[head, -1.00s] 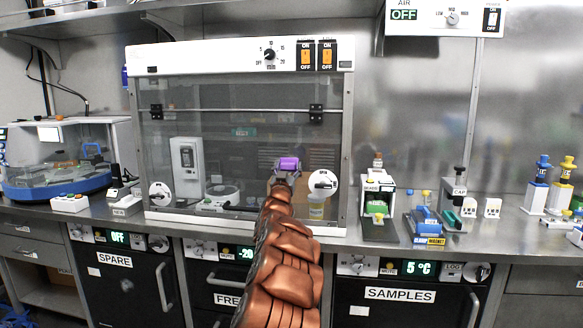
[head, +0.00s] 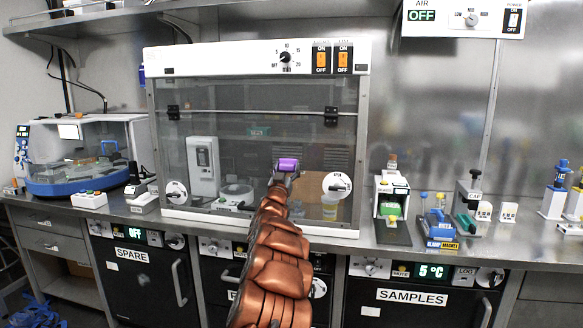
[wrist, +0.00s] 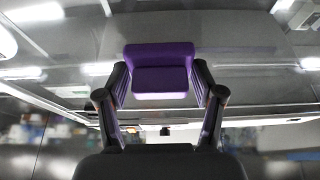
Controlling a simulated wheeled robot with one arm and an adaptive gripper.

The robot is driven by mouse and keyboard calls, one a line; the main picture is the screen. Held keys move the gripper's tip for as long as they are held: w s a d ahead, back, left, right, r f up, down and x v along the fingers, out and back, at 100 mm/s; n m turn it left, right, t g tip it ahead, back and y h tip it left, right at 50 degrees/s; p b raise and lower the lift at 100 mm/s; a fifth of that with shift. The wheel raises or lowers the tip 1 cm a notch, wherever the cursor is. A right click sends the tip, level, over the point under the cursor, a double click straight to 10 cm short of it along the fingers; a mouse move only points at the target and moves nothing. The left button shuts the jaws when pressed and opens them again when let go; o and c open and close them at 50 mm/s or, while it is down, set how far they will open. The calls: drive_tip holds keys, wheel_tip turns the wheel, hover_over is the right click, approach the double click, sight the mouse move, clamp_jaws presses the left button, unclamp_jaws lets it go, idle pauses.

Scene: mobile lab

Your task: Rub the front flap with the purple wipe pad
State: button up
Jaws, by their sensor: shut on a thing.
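The cabinet's front flap (head: 230,150) is a transparent, greyish panel with dark hinges along a rail near its top. It hangs down in front of the cabinet in the head view. My gripper (head: 285,174) is in front of the flap near its middle. It is shut on the purple wipe pad (head: 288,164), which also shows between the two fingers in the wrist view (wrist: 160,72). The pad is at or very near the flap; I cannot tell whether it touches. My arm hides part of the lower flap.
Two round white knobs sit low on the cabinet front, at the left (head: 175,192) and right (head: 337,186). A blue-based machine (head: 85,160) is at the left.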

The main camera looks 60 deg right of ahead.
sight(298, 161)
drive_tip(key=shift+w+r, duration=0.1)
drive_tip(key=shift+r, duration=0.1)
